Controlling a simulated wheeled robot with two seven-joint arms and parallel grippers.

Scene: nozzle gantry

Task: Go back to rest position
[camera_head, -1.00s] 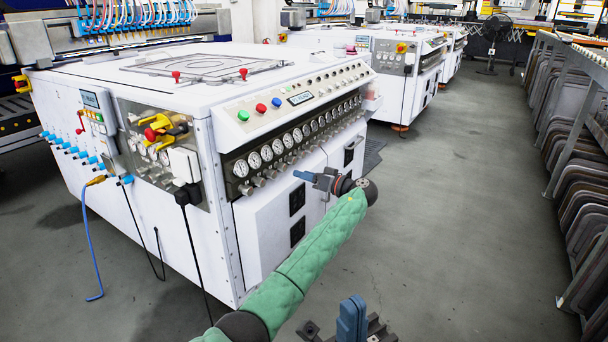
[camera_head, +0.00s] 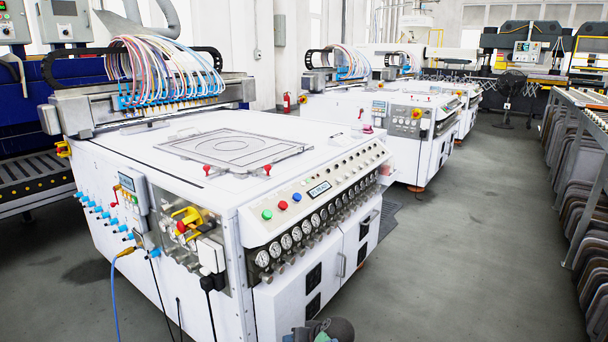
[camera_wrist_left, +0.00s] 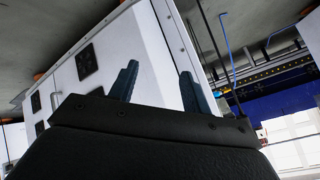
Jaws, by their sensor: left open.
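My left gripper (camera_wrist_left: 158,68) shows in the left wrist view with its two blue-grey fingers apart and nothing between them. Beyond the fingers is a white machine side panel with dark vents. In the head view only a dark and green bit of an arm of mine shows at the bottom edge, below the front right of the nearest white machine (camera_head: 262,222). My right gripper is not in view.
The nearest machine has gauges, buttons, and a yellow-and-red valve (camera_head: 187,224) with hoses at its left front. More white machines (camera_head: 392,125) stand behind. Racked panels (camera_head: 580,185) line the right. The grey floor aisle (camera_head: 465,240) between is clear.

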